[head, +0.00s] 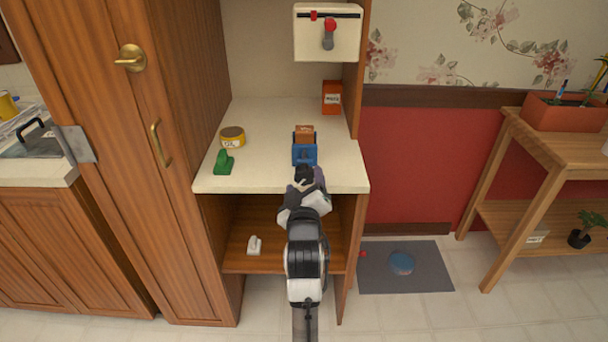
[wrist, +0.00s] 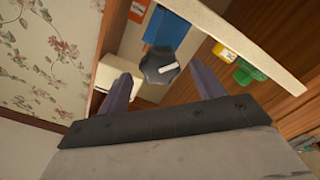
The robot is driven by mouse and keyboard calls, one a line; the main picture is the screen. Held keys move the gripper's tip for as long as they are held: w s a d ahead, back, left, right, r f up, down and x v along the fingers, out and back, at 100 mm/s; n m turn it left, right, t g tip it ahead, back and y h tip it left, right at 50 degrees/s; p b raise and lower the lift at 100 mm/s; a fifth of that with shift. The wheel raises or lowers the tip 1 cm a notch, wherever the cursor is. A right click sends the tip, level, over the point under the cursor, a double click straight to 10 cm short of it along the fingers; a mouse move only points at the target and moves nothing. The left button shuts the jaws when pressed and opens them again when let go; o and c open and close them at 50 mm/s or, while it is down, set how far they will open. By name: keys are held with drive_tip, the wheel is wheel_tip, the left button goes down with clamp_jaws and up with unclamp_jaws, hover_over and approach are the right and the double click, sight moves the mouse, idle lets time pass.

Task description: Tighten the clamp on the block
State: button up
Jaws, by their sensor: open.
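The blue clamp (head: 305,155) stands on the cream counter near its front edge. The brown wooden block (head: 304,133) sits in its top. The clamp also shows in the wrist view (wrist: 166,27), with a dark lobed knob (wrist: 158,66) bearing a white pointer mark on its front. My gripper (head: 305,180) is at the counter's front edge, facing the knob. In the wrist view my gripper (wrist: 163,88) is open, with one purple finger on each side of the knob and visible gaps to it. The clamp's jaws against the block are hidden in the wrist view.
On the counter (head: 260,185) are a yellow tape roll (head: 232,137) and a green object (head: 223,162) at left, and an orange box (head: 332,97) behind. A white panel with a red-topped lever (head: 328,35) hangs above. A shelf (head: 275,255) lies below.

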drive_tip(key=shift+w, duration=1.4)
drive_tip(key=shift+c, duration=0.3)
drive_tip(key=c, duration=0.9)
drive_tip(key=shift+m+p, duration=0.45)
drive_tip(key=shift+m, duration=1.75)
drive_tip(key=shift+c, duration=0.2)
